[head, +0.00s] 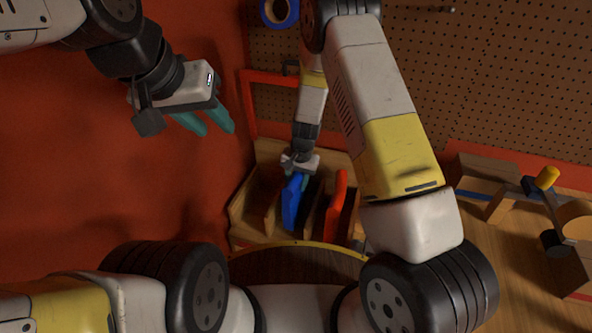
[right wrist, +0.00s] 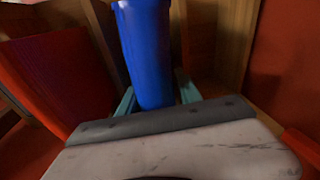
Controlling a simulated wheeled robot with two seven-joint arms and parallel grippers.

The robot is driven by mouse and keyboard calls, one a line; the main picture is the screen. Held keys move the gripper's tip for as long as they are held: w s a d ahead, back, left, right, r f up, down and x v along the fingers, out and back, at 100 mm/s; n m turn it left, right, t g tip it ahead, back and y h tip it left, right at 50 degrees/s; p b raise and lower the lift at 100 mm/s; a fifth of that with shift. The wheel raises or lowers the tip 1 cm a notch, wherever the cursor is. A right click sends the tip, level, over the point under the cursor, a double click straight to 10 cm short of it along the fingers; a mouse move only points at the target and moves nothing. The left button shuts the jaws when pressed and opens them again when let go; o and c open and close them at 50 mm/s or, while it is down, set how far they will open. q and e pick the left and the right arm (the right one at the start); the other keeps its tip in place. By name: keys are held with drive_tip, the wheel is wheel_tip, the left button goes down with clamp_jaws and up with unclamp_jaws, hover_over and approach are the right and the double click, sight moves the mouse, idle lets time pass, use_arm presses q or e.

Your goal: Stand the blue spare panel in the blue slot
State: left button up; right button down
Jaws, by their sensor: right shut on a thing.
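The blue spare panel (head: 291,205) is at the wooden rack (head: 240,212), left of a red panel (head: 336,208). My right gripper (head: 297,177) is shut on its upper end. No blue slot marking is clear, as the arm and panels hide parts of the rack. My left gripper (head: 217,130) is open and empty, well left of the rack.
The red panel also shows at left in the right wrist view (right wrist: 58,75), close beside the blue one. A pegboard (head: 500,90) stands behind the bench. Wooden blocks and a yellow-ended part (head: 546,178) are at the right. My right arm crosses above the rack.

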drive_tip(key=shift+f, duration=1.8)
drive_tip(key=c, duration=0.8)
unclamp_jaws()
drive_tip(key=shift+r, duration=0.1)
